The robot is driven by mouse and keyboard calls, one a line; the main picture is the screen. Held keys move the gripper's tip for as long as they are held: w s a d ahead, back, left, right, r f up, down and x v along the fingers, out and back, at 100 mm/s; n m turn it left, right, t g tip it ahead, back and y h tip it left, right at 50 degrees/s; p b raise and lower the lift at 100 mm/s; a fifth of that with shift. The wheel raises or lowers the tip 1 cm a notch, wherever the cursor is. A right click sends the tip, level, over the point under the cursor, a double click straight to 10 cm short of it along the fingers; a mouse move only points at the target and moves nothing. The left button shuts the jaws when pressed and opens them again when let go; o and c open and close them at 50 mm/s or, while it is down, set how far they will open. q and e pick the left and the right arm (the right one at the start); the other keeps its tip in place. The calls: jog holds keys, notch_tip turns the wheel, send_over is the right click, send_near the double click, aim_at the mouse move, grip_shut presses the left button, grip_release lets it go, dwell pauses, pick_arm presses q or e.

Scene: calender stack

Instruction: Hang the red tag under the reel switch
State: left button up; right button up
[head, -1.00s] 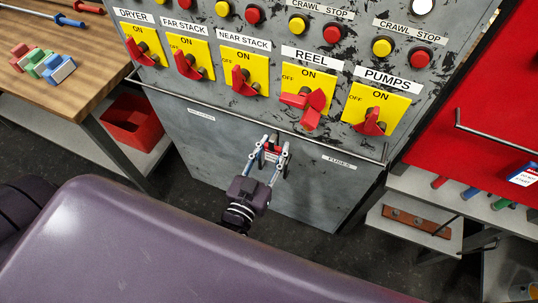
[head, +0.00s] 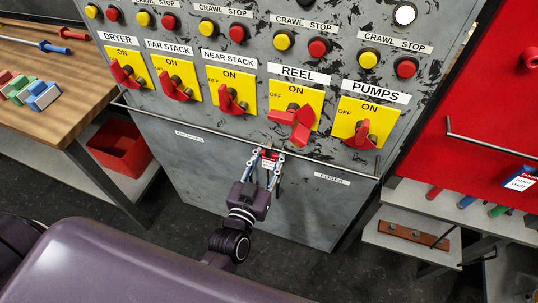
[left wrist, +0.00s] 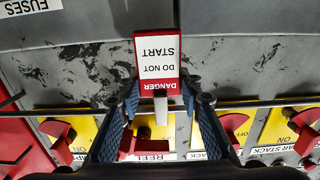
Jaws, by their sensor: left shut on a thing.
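The red tag (left wrist: 158,62) shows upside down in the left wrist view, with a white DO NOT START panel. It also shows small in the head view (head: 268,158). My left gripper (head: 266,162) is shut on it, just in front of the cabinet. The tag is close to the horizontal rail (head: 220,142); I cannot tell whether they touch. The reel switch (head: 294,124) has a red handle turned sideways on a yellow plate, above and slightly right of the gripper. Its REEL label (left wrist: 152,157) shows upside down in the wrist view. My right gripper is not in view.
Other red-handled switches, including the near stack (head: 234,100) and pumps (head: 361,134), flank the reel switch. A wooden table (head: 65,105) stands left, with coloured blocks and a red bin (head: 120,148) below. A red board (head: 490,120) with a blue tag (head: 520,180) is right.

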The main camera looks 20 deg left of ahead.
pick_arm(q)
jog(key=o, duration=1.2)
jog(key=shift+s, duration=0.5)
jog(key=s, duration=1.1)
jog(key=shift+a+r, duration=0.1)
jog(key=shift+a, duration=0.1)
jog(key=s+d+f+m+g+h, duration=0.1)
jog(key=s+f+g, duration=0.2)
jog(key=f, duration=0.8)
jog(key=s+f+g, duration=0.3)
jog(key=s+f, duration=0.1)
jog(key=f, duration=0.8)
jog(key=s+d+f+m+g+h, duration=0.1)
jog(key=s+f+g, duration=0.2)
jog(key=f, duration=0.8)
jog(key=s+a+f+g+y, duration=0.1)
jog(key=s+a+f+g, duration=0.1)
jog(key=s+f, duration=0.3)
jog(key=s+a+f+g, duration=0.3)
jog(key=s+a+f, duration=0.2)
jog(key=s, duration=0.4)
jog(key=s+a+f+g+y, duration=0.1)
jog(key=s+a+f+g, duration=0.1)
jog(key=s+f, duration=0.4)
jog(key=shift+s+a+g+y, duration=0.3)
jog(key=shift+s+a+g, duration=0.15)
jog(key=shift+a, duration=0.2)
